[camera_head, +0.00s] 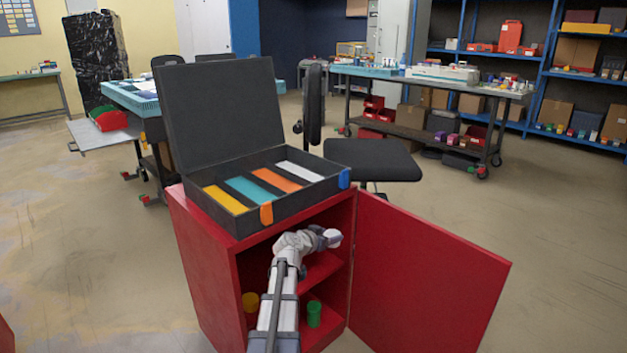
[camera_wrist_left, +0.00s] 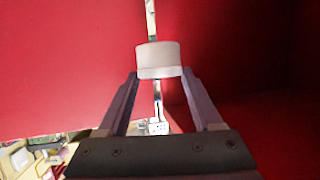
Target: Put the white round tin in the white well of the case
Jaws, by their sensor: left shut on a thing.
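The white round tin (camera_head: 333,237) is held at the end of my left gripper (camera_head: 325,238), in front of the red cabinet's upper opening. In the left wrist view the tin (camera_wrist_left: 158,58) sits between the two fingertips (camera_wrist_left: 159,76). The black case (camera_head: 257,222) stands on the cabinet top with its lid (camera_head: 220,107) raised. Its wells are yellow, teal, orange and white from left to right; the white well (camera_head: 299,171) is empty. The tin is below and in front of the case. My right gripper is not in view.
The red cabinet (camera_head: 205,270) has its door (camera_head: 425,270) swung open to the right. A green tin (camera_head: 314,314) and a yellow tin (camera_head: 250,302) stand low inside. A black chair (camera_head: 372,160) is behind the cabinet on the right.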

